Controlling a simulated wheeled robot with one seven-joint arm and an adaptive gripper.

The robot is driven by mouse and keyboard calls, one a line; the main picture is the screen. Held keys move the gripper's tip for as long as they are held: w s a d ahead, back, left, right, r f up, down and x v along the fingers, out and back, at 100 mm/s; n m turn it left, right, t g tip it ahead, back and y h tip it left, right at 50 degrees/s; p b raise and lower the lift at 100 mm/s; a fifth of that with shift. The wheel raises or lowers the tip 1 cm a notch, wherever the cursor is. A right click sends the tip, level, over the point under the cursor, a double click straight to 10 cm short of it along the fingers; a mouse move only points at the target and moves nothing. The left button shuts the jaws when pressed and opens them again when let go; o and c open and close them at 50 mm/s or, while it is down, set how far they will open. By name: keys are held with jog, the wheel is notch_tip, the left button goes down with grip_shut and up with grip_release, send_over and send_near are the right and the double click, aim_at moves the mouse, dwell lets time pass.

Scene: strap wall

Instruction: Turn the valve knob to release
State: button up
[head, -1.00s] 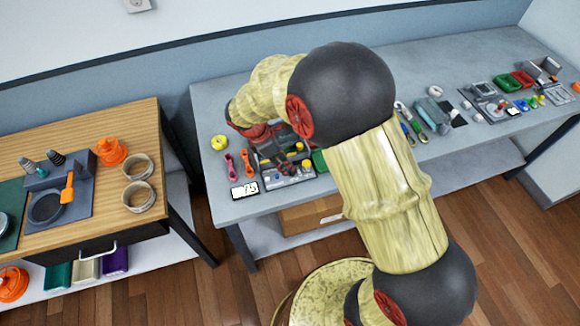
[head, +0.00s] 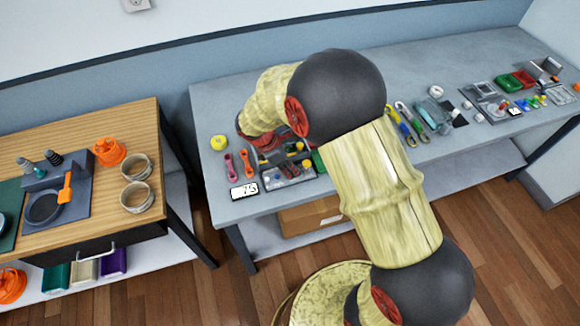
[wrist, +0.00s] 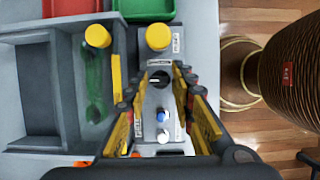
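A grey panel (wrist: 146,110) in the wrist view carries a yellow knob (wrist: 158,37), a dark round dial (wrist: 158,78), a blue button (wrist: 162,116) and a white button (wrist: 162,136). Their labels are too small to read, so I cannot tell which is the valve knob. My gripper (wrist: 155,92) is open, with its fingers apart on either side of the panel's dial; nothing is held. I cannot tell its height above the dial. In the head view the panel (head: 290,175) stands near the table's front left, and my arm hides most of the gripper.
Left of the panel is a grey tray (wrist: 30,95) with a second yellow knob (wrist: 97,36) and a green part (wrist: 95,85). Red and pink tools (head: 230,166) and a white display (head: 244,191) lie beside it. More tools (head: 420,115) lie to the right.

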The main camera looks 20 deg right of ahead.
grip_shut()
jog(key=shift+m+p, duration=0.35)
jog(key=shift+m, duration=0.05)
jog(key=m+g+p, duration=0.1)
jog(key=m+p, duration=0.1)
jog(key=shift+w+r+m, duration=0.1)
jog(key=shift+m, duration=0.3)
jog(key=m+g+p, duration=0.1)
jog(key=m, duration=0.1)
jog(key=m+y+p, duration=0.1)
jog(key=m, duration=0.1)
jog(key=shift+w+d+m+g, duration=0.15)
jog(key=shift+m+g, duration=0.15)
jog(key=shift+g, duration=0.1)
jog(key=m+g+y+p, duration=0.1)
jog(key=m+p, duration=0.1)
jog(key=m, duration=0.2)
jog(key=shift+d+m, duration=0.1)
jog(key=shift+m, duration=0.2)
jog(key=m+y, duration=0.1)
jog(key=m, duration=0.1)
jog(key=m+y+p, duration=0.1)
jog(key=m, duration=0.2)
jog(key=shift+w+d+g, duration=0.1)
jog(key=shift+g, duration=0.2)
jog(key=shift+o, duration=2.2)
grip_release()
